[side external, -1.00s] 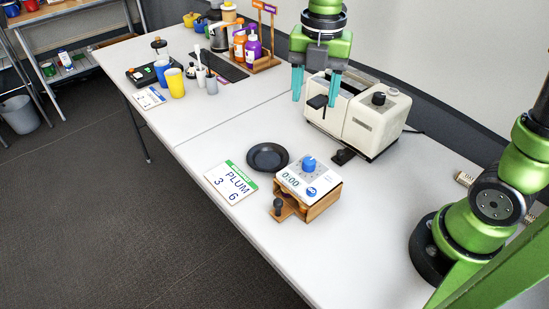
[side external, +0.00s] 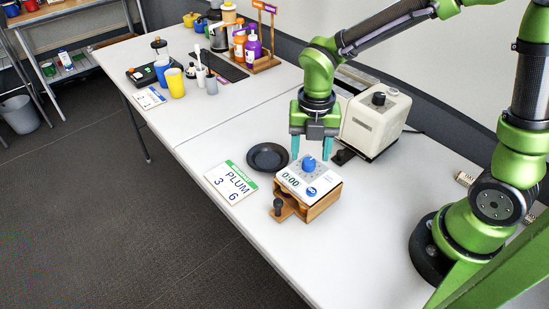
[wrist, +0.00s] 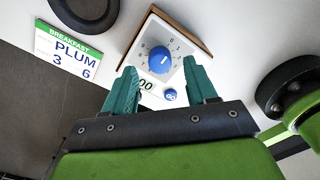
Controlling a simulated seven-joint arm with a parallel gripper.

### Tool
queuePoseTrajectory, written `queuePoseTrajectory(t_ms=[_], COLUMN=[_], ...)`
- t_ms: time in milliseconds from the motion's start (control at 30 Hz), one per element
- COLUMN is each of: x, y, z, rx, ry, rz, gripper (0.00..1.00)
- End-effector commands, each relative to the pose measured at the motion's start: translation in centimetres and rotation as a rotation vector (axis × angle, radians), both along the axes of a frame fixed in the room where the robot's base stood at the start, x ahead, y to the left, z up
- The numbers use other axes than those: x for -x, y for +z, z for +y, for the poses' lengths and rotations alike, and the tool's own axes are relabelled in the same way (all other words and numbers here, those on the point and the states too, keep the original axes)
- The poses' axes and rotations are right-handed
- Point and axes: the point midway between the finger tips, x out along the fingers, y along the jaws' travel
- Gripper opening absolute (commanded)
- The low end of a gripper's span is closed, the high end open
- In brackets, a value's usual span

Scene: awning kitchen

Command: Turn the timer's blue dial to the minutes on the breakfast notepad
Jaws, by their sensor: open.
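The timer (side external: 290,180) is a white box on a wooden stand, and its display reads 0:00. Its blue dial (side external: 309,163) sits on top; in the wrist view the dial (wrist: 160,60) lies between my fingertips in the picture, with numbers around it and its white mark pointing up. A smaller blue button (wrist: 170,95) is beside it. The breakfast notepad (side external: 224,190), with a green header, shows PLUM and the figures 3 and 6; it also shows in the wrist view (wrist: 52,62). My gripper (side external: 311,155) is open and empty, pointing down just above the dial. I see no contact.
A dark round plate (side external: 267,158) lies behind the timer and notepad. A wooden arm with a dark knob (side external: 278,206) sticks out from the timer stand. The table front right of the timer is clear.

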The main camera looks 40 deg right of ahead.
Motion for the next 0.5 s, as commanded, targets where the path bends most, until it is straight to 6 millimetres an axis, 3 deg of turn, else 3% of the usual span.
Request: queuePoseTrajectory(t_ms=[200,500], x=[0.0,0.0], y=[-2.3,-2.7], z=[0.0,0.0], rx=[0.0,0.001], ry=[0.0,-0.001], rz=[0.001,-0.001], gripper=[0.57,0.57])
